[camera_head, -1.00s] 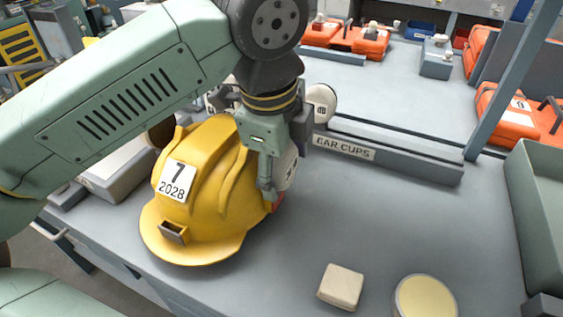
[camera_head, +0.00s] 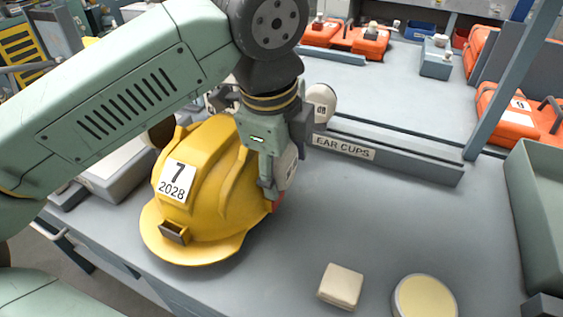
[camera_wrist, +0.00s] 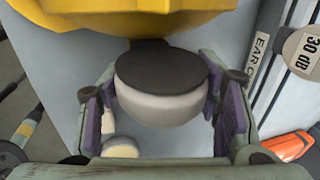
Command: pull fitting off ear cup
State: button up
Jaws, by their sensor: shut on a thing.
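The yellow helmet (camera_head: 205,215), marked "7 2028", stands on the bench under my arm; its shell also shows at the top of the wrist view (camera_wrist: 140,15). My gripper (camera_head: 272,190) is at the helmet's right side, shut on a pale ear cup (camera_head: 287,166). In the wrist view the ear cup (camera_wrist: 160,105) has a dark round pad on top and sits between the purple finger pads, close to the helmet's edge. A small red part (camera_head: 277,203) shows below the fingertips at the helmet; I cannot tell whether it is the fitting. The fitting is not clearly visible.
A rack labelled "EAR CUPS" (camera_head: 400,163) runs behind my gripper, with another cup (camera_head: 321,101) at its left end. A pale square block (camera_head: 341,286) and a round cream-topped piece (camera_head: 425,297) lie in front. A grey-green bin (camera_head: 540,210) stands right.

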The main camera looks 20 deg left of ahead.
jog(key=shift+w+p+v, duration=0.2)
jog(key=shift+p+v, duration=0.25)
jog(key=shift+v, duration=0.4)
jog(key=shift+w+p+v, duration=0.2)
jog(key=shift+p+v, duration=0.3)
jog(key=shift+v, duration=0.35)
jog(key=shift+w+p+v, duration=0.15)
jog(key=shift+p+v, duration=0.3)
jog(key=shift+v, duration=0.4)
jog(key=shift+w+p+v, duration=0.25)
jog(key=shift+p+v, duration=0.25)
jog(key=shift+v, duration=0.5)
jog(key=shift+w+p+v, duration=0.2)
jog(key=shift+p+v, duration=0.3)
jog(key=shift+v, duration=0.5)
jog(key=shift+r, duration=0.1)
